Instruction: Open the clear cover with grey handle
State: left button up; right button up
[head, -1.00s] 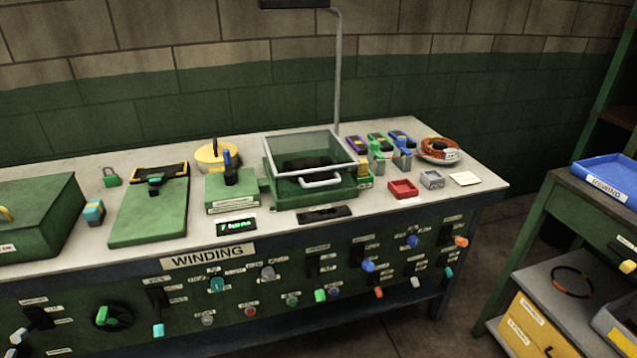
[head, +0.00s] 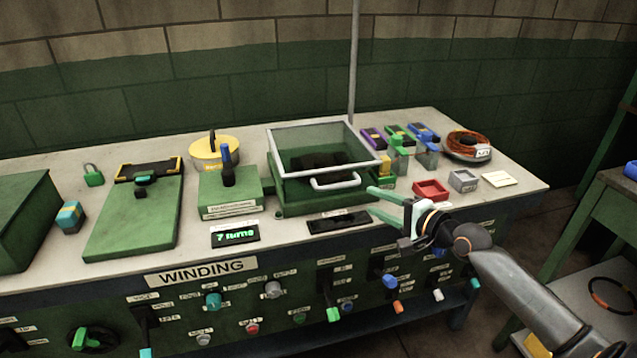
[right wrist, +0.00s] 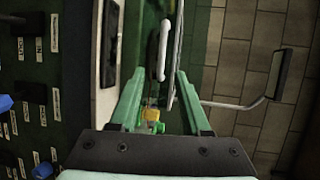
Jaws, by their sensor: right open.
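The clear cover (head: 303,140) with its pale frame sits down over a green box (head: 290,208) on the bench. Its grey handle (head: 335,184) sticks out at the front. My right gripper (head: 370,201) is open just right of the handle, its green fingers pointing left toward it. In the right wrist view the handle (right wrist: 163,48) lies ahead, in line with the gap between the open fingers (right wrist: 161,76). I cannot tell whether they touch it. The cover's edge (right wrist: 178,45) shows beside it. My left gripper is not in view.
Left of the box stands a green block with a blue-topped lever (head: 227,172). To the right are a red tray (head: 431,190), a grey tray (head: 463,181) and several coloured parts. A dark strip (head: 339,221) lies in front. A pole (head: 354,60) rises behind.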

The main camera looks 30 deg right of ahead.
aim_at(342, 186)
jog(key=b+x, duration=0.1)
jog(key=x, duration=1.1)
jog(key=shift+w+a+r, duration=0.1)
jog(key=shift+w+r, duration=0.05)
jog(key=shift+c, duration=0.2)
grip_shut()
jog(key=shift+r, duration=0.1)
dwell(1.1)
